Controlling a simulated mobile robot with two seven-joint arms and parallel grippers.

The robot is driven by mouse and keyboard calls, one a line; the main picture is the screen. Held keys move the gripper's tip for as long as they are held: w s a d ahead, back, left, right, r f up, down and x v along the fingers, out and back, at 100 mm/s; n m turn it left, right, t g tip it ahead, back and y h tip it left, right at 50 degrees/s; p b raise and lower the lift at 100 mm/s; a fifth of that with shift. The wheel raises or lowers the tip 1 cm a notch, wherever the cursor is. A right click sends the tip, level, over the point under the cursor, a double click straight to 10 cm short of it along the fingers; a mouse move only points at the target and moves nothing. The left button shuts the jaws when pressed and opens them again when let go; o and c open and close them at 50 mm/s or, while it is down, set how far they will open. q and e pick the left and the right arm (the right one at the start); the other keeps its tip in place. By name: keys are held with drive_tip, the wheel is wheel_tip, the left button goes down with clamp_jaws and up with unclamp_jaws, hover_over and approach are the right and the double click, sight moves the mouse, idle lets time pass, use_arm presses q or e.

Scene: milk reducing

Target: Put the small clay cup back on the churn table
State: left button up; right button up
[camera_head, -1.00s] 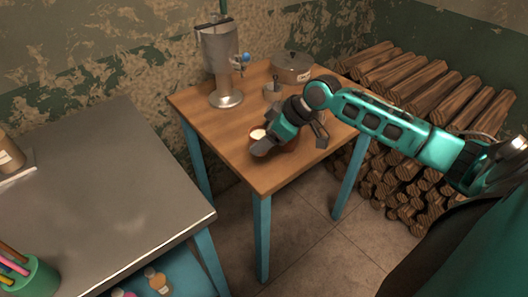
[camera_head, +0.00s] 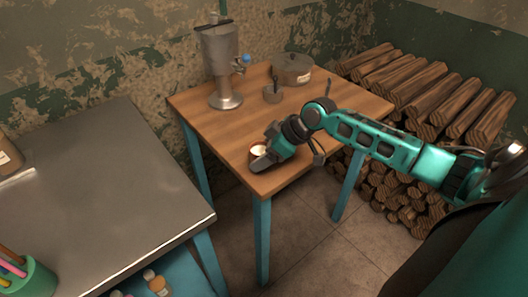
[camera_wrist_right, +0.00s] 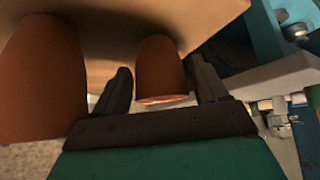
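The small clay cup (camera_head: 258,152), reddish brown with something white inside, is at the front left corner of the churn table (camera_head: 200,130). My left gripper is not in view.
Stacked logs (camera_head: 430,95) lie to the right. A grey metal table (camera_head: 100,190) is at the left, across a gap.

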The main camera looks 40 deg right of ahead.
drive_tip(key=shift+d+r, duration=0.1)
drive_tip(key=shift+r, duration=0.2)
drive_tip(key=p+v, duration=0.1)
drive_tip(key=v, duration=1)
drive_tip(key=shift+s+r+p, duration=0.25)
drive_tip(key=shift+p, duration=0.05)
drive_tip(key=shift+d, duration=0.1)
